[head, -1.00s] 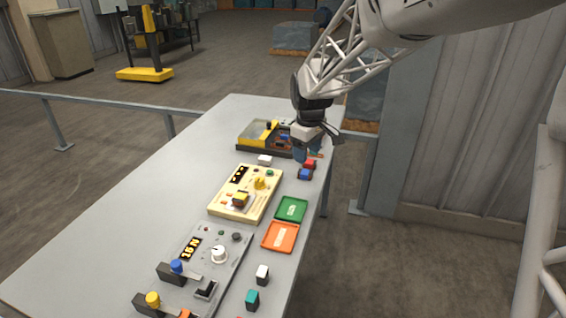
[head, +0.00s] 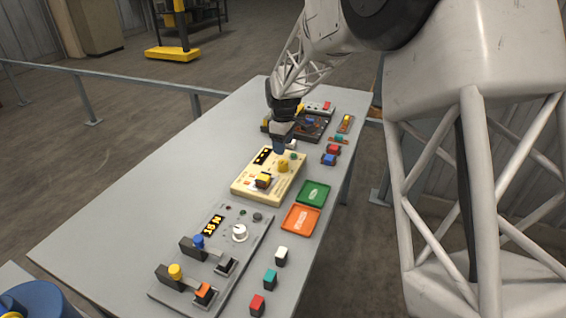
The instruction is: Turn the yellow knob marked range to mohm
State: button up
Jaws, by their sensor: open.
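The yellow knob (head: 283,165) stands on the upper right part of a cream instrument box (head: 241,189) in the middle of the table. A dark display with lit yellow characters (head: 263,156) is to its left. The knob's markings are too small to read. My gripper (head: 279,148) points down just beyond the knob, near the far edge of the cream box, and appears apart from the knob. It is open, with nothing seen between its fingers; the fingertips are small and partly blurred together.
A grey panel with a white knob (head: 239,232) is nearer. Small blocks line the right edge. The table's left side (head: 150,200) is clear.

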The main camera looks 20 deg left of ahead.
aim_at(283, 162)
jog(key=shift+f, duration=3.9)
jog(key=c, duration=0.9)
